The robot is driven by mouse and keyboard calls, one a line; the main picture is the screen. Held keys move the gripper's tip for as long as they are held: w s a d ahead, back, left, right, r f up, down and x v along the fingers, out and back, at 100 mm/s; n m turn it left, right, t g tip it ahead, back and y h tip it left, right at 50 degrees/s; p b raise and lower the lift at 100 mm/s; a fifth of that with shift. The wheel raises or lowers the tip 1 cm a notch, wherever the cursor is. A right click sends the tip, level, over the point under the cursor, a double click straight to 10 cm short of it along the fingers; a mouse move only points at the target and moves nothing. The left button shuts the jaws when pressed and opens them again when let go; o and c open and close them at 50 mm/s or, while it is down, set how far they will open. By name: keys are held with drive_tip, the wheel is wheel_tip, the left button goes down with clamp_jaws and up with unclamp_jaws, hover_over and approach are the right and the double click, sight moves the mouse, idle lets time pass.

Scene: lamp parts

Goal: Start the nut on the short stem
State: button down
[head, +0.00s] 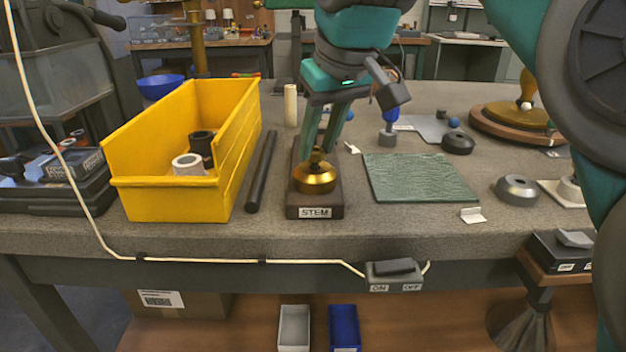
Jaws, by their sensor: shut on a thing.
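The short stem's dark block (315,198), labelled STEM, stands on the grey bench just left of the picture's middle. A brass dome-shaped part (315,180) sits on it, with a narrow brass neck at its top. My gripper (320,152) points down over the block, its two teal fingers closed at the top of the brass part. It is shut on a small brass piece (316,156), which looks like the nut. The fingers and the small size hide whether the nut is around the stem's thread or just above it.
A yellow bin (150,195) with a white and a black ring stands left, with a dark rod (262,172) beside it. A green mat (418,178) lies right, bare. A cream cylinder (290,105) stands behind. A grey ring part (517,189) sits further right.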

drive_tip(key=shift+f, duration=0.35)
drive_tip(key=shift+f, duration=0.15)
drive_tip(key=c, duration=1.2)
unclamp_jaws()
clamp_jaws()
drive_tip(key=shift+f, duration=0.15)
